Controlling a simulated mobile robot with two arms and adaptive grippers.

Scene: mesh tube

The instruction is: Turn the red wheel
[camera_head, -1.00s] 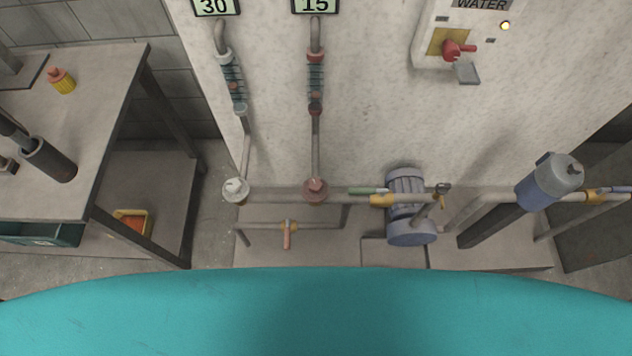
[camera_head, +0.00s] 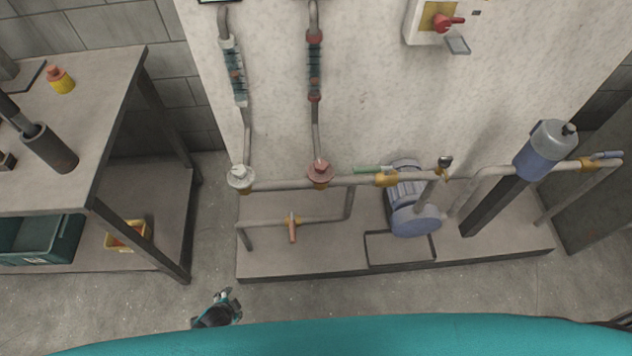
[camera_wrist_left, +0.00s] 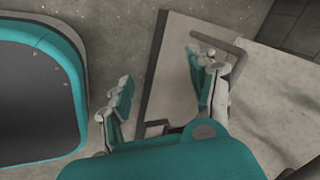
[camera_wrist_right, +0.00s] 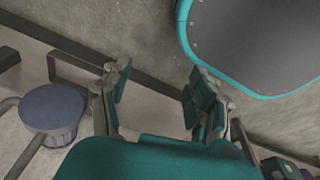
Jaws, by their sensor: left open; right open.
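The red wheel (camera_head: 320,172) is a faded red, round valve handle on the pipework, at the foot of the right-hand vertical pipe. A similar white wheel (camera_head: 240,177) sits to its left. My left gripper (camera_head: 227,294) is low over the floor in front of the pipe platform, well apart from the red wheel. In the left wrist view its fingers (camera_wrist_left: 161,72) are open and empty. My right gripper is out of sight in the head view; in the right wrist view its fingers (camera_wrist_right: 159,78) are open and empty. The red wheel is not identifiable in either wrist view.
A workbench (camera_head: 95,100) with a lower shelf stands at the left. A low platform (camera_head: 300,262) carries pipes and a blue-grey pump (camera_head: 413,208). A control box (camera_head: 425,20) with a red switch is on the wall. Floor in front is clear.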

